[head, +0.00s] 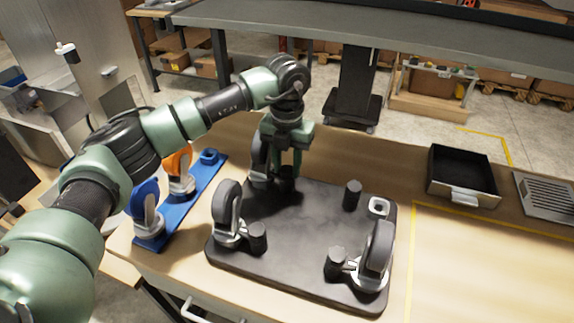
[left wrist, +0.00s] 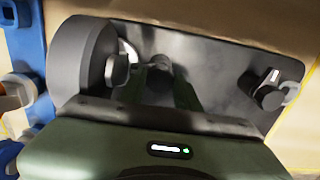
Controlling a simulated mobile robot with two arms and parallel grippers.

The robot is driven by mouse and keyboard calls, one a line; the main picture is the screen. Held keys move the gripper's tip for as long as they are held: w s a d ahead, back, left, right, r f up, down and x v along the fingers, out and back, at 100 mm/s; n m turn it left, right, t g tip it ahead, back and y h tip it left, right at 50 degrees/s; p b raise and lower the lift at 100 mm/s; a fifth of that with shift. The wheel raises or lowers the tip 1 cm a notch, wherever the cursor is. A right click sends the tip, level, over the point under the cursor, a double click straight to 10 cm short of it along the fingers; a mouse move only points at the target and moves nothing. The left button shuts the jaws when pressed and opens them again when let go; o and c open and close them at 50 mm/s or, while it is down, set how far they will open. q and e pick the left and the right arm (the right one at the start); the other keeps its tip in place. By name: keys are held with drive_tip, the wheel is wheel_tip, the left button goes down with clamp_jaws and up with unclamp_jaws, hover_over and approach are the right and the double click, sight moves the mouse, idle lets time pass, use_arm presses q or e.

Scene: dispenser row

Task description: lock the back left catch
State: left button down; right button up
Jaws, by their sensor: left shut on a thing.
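A dark plate (head: 300,215) lies on the workbench with grey wheeled casters standing at three corners. The back left caster (head: 259,158) is partly hidden by my left gripper (head: 287,168). My left gripper points down and is shut on the back left catch (head: 286,186), a black upright knob beside that caster. In the left wrist view the catch (left wrist: 160,72) sits between the fingers, right of the caster wheel (left wrist: 82,60). Whether this catch is locked cannot be told. My right gripper is out of view.
Black catches stand at front left (head: 257,238), front right (head: 335,263) and back right (head: 352,195). The back right seat (head: 379,207) is empty. A blue rack (head: 190,205) holds a blue caster (head: 145,208) and an orange one (head: 179,168). A black bin (head: 462,172) stands right.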

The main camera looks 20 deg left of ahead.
sight(287, 169)
use_arm(q)
drive_tip(key=c, duration=1)
unclamp_jaws()
wheel_tip(287, 169, up, 7)
drive_tip(key=shift+f+b, duration=0.2)
drive_tip(key=shift+b, duration=0.75)
drive_tip(key=shift+r, duration=0.65)
